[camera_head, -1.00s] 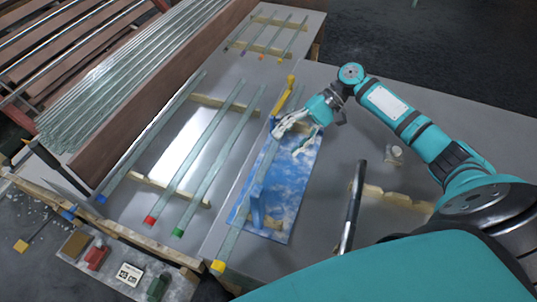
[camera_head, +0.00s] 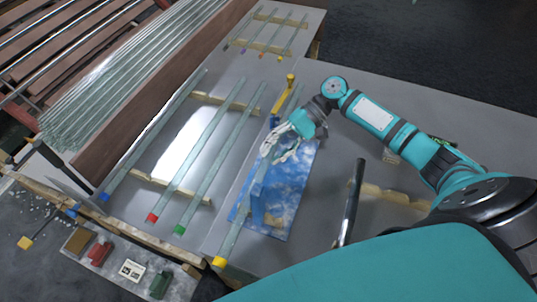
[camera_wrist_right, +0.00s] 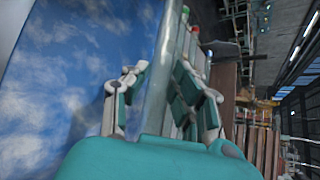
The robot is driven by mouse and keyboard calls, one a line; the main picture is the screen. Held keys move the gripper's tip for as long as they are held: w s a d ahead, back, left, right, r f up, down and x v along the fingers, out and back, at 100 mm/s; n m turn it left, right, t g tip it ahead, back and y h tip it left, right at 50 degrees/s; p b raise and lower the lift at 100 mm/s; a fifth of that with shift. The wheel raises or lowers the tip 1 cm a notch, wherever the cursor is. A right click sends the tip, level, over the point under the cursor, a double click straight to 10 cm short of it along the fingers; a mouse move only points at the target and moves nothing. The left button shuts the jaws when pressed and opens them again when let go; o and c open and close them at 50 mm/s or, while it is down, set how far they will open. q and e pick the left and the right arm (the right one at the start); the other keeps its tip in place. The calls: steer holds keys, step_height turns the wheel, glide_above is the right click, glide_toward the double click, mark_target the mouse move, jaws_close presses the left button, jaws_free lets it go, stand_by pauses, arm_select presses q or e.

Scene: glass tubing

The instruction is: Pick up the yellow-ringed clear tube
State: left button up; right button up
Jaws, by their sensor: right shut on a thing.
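The yellow-ringed clear tube (camera_head: 231,238) runs up and to the right from its yellow ring (camera_head: 219,262) near the front edge of the table. It passes over the sky-patterned board (camera_head: 293,190). My right gripper (camera_head: 273,152) is at its middle to upper part and is shut on it. In the right wrist view the clear tube (camera_wrist_right: 160,75) passes between the two fingers of my right gripper (camera_wrist_right: 152,98). The fingers hide part of the tube in the head view. I cannot tell whether the tube is clear of its supports. My left gripper is out of view.
Tubes with blue, red and green (camera_head: 179,230) ends lie on wooden strips to the left. A yellow piece (camera_head: 287,93) stands beyond my gripper. A dark rod (camera_head: 352,200) and a wooden strip (camera_head: 395,193) are at the right. Bare table lies between board and rod.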

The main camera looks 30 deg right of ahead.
jaws_close()
steer(key=shift+r, duration=0.1)
